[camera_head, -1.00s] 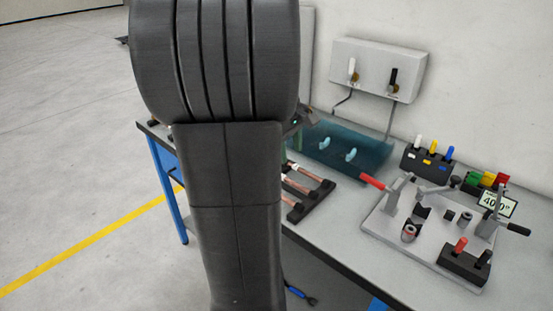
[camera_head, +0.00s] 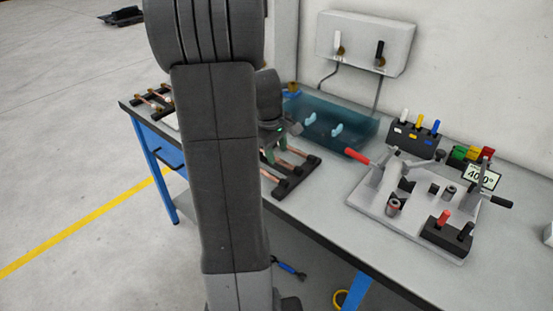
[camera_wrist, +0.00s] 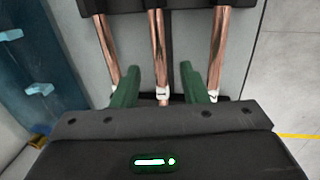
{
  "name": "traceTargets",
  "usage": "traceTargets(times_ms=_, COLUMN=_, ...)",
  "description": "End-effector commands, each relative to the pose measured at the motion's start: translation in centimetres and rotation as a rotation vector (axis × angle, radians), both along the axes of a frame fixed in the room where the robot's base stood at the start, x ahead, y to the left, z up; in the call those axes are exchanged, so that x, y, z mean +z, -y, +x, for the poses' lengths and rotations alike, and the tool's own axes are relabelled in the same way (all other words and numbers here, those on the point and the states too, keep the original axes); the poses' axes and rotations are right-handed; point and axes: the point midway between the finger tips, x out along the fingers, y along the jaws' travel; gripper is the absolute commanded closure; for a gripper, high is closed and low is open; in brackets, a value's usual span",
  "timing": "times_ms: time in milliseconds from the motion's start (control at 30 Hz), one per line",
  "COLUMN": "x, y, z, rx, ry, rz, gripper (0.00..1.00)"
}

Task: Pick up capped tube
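Several copper tubes lie side by side on a black rack (camera_head: 287,187) on the bench. In the wrist view three of them show: a left tube (camera_wrist: 107,50), a middle tube (camera_wrist: 158,45) and a right tube (camera_wrist: 218,45), with whitish bands at their near ends. My gripper (camera_wrist: 165,72) has green fingers spread apart on either side of the middle tube's near end. The fingers hold nothing that I can see. In the head view my gripper (camera_head: 274,148) is just above the rack, partly hidden behind my arm. I cannot tell a cap clearly.
A second rack with copper tubes (camera_head: 155,101) is at the bench's far left end. A clamp fixture (camera_head: 430,215) with a red handle stands to the right. Bare bench top (camera_head: 320,212) lies in front.

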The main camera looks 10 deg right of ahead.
Motion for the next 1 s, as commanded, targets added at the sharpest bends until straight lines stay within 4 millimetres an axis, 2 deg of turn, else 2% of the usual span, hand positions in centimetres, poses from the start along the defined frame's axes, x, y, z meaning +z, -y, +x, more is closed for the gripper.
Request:
traceTargets(times_ms=33, x=-0.8, y=0.1, z=0.0, rx=0.0, ry=-0.004, rz=0.0, gripper=0.6)
traceTargets(times_ms=167, x=-2.0, y=0.3, z=0.2, rx=0.0, ry=-0.002, rz=0.0, gripper=0.6)
traceTargets(times_ms=433, x=-2.3, y=0.4, z=0.3, rx=0.0, ry=0.001, rz=-0.001, gripper=0.6)
traceTargets(times_ms=633, x=-2.3, y=0.4, z=0.3, rx=0.0, ry=0.001, rz=-0.001, gripper=1.0)
traceTargets(times_ms=1000, x=-1.7, y=0.4, z=0.3, rx=0.0, ry=0.002, rz=-0.001, gripper=1.0)
